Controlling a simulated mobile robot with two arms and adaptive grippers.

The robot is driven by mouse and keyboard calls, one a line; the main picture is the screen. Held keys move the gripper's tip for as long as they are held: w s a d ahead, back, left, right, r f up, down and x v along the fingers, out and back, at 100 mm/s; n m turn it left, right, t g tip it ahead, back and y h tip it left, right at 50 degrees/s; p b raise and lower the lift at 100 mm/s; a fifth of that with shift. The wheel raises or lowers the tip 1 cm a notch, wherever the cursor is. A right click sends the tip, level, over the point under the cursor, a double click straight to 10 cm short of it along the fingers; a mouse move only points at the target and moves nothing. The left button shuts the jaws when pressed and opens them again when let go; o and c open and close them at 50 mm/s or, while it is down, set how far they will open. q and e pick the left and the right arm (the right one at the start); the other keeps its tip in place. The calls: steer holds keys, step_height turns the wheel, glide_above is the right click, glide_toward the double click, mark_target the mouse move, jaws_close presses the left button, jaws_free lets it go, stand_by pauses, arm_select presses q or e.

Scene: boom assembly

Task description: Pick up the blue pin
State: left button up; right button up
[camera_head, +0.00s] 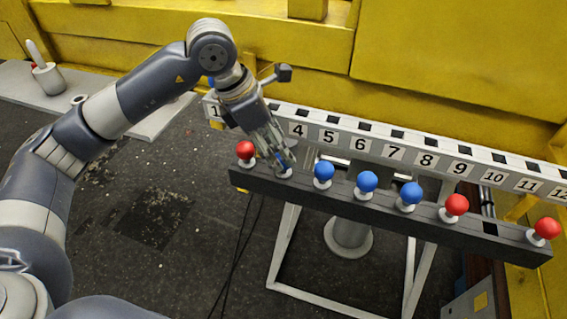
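My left gripper (283,162) points down at the dark front rail (390,216), between a red pin and the row of blue pins. A bit of blue (280,156) shows between its fingers, above a white collar; the fingers hide most of this pin, and whether they grip it is unclear. Three more round-headed blue pins, a left one (323,170), a middle one (367,182) and a right one (411,194), stand upright in the rail to the right, apart from the gripper. My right gripper is out of view.
Red pins stand at the rail's left end (245,150) and toward its right (456,205) and right end (546,229). A white numbered rail (345,142) with square slots runs behind. A yellow wall (460,65) closes the back.

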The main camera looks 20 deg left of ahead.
mark_target(279, 155)
arm_select(q)
steer(key=shift+w+d+f, duration=0.1)
steer(key=shift+f, duration=0.2)
steer(key=shift+w+f+p, duration=0.15)
steer(key=shift+f+p, duration=0.1)
steer(key=shift+p, duration=0.1)
steer(key=p+x, duration=0.2)
steer(key=x, duration=0.2)
steer(key=shift+f, duration=0.15)
steer(key=shift+w+f, duration=0.1)
steer(key=shift+f, duration=0.15)
steer(key=c, duration=1.3)
